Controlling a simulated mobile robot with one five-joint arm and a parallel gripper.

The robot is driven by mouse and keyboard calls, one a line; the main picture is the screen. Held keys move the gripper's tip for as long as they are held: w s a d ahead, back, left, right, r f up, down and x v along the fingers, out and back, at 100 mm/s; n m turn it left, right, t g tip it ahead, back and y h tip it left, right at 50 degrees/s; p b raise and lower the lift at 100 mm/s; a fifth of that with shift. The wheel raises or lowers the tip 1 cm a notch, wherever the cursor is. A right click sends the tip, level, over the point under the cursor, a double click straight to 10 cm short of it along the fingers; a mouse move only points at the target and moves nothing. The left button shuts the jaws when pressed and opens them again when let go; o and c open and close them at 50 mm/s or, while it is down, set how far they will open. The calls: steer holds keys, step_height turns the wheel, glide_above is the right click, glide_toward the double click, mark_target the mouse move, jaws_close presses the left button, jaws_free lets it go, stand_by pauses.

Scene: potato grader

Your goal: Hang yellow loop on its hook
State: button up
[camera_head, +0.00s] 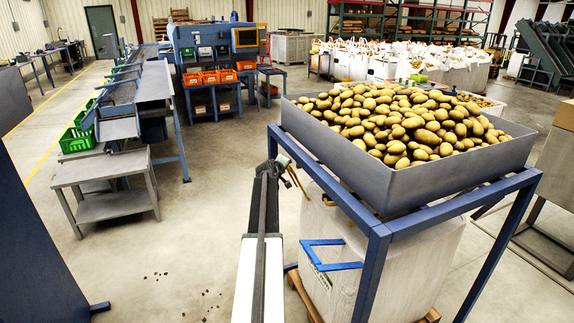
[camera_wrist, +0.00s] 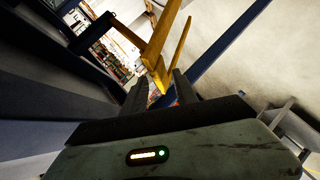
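The yellow loop (camera_head: 298,180) is beside the hopper frame's left side, above the white bulk bag (camera_head: 325,230), in the head view. In the wrist view the yellow loop (camera_wrist: 157,62) fills the upper middle, its straps meeting in a corner between my fingers. My gripper (camera_head: 280,164) is at the loop; in the wrist view my gripper (camera_wrist: 160,92) has its dark fingers on either side of that corner and appears closed on it. The exact contact is partly hidden. I cannot make out the hook in either view.
A grey hopper (camera_head: 335,155) full of potatoes stands on a blue frame (camera_head: 375,265) close to my arm's right. A grey table (camera_head: 110,205) stands left.

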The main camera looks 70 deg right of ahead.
steer(key=p+v, duration=0.1)
steer(key=v, duration=0.2)
steer(key=shift+a+r, duration=0.2)
steer(key=shift+a, duration=0.2)
